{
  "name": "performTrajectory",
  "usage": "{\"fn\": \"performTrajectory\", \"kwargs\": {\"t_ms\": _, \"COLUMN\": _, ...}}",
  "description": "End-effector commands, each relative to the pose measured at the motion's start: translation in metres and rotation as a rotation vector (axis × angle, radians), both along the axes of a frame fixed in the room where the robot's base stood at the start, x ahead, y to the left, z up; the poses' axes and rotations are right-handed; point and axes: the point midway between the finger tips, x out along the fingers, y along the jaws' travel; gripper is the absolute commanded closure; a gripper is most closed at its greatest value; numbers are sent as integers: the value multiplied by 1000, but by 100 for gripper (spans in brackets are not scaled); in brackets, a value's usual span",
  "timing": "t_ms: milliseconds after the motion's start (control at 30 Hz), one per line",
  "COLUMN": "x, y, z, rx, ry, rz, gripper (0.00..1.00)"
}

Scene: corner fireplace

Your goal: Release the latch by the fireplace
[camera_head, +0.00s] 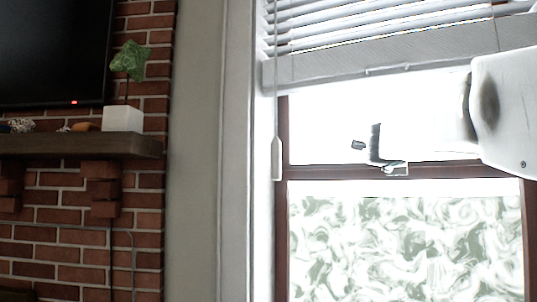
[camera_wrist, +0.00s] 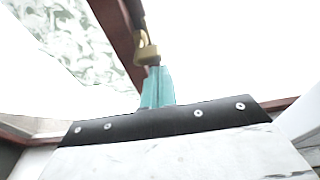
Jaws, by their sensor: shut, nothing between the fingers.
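The latch (camera_head: 396,168) is a small metal fitting on the dark reddish middle rail of the window, pale and washed out in the head view. In the wrist view the latch (camera_wrist: 148,52) looks brass and sits on the rail just beyond my fingertips. My gripper (camera_head: 358,145) comes in from the right, in front of the bright window, with its dark front plate showing. In the wrist view my gripper's teal fingers (camera_wrist: 157,76) are closed together and empty. Their tips are very near the latch; I cannot tell whether they touch it.
A blind (camera_head: 400,65) hangs across the window's top, with a pull cord handle (camera_head: 277,158) at the left. The lower pane (camera_head: 405,245) has a swirled pattern. A brick fireplace wall with a wooden mantel (camera_head: 75,145), white plant pot (camera_head: 122,118) and television (camera_head: 50,50) stands left.

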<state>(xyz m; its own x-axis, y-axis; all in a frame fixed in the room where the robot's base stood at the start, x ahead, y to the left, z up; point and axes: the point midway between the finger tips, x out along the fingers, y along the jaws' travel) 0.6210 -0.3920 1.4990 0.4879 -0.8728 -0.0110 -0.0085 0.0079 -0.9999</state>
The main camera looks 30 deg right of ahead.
Motion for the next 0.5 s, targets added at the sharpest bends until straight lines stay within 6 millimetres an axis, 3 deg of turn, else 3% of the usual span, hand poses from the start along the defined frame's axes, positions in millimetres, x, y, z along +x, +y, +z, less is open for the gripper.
{"fn": "performTrajectory", "kwargs": {"t_ms": 500, "x": 12, "y": 14, "z": 6, "rx": -8, "ry": -9, "rz": 2, "gripper": 100}}
